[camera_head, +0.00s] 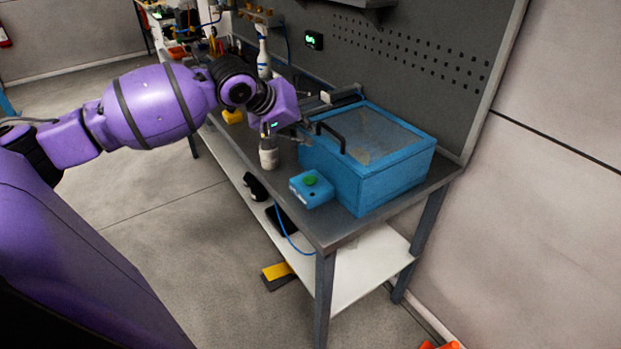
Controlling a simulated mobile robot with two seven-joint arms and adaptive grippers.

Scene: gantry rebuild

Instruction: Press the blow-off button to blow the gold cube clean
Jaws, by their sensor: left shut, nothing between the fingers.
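The blow-off button is a green button (310,181) on a small blue box (318,196) at the front of the bench. A larger blue cabinet (388,190) with a clear lid and black handle (331,134) stands just behind it. No gold cube shows clearly; a dim brownish patch shows through the lid, and I cannot tell what it is. My left gripper (303,132) is shut and empty at the cabinet's left, close to the handle and above the button's level. I cannot tell whether it touches the cabinet. My right gripper is out of view.
A pale cylinder (268,156) stands on the bench under my left wrist. A yellow block (232,116) lies farther left. A dark perforated panel (420,55) rises behind the bench (345,232). A blue hose (287,232) hangs over the bench front.

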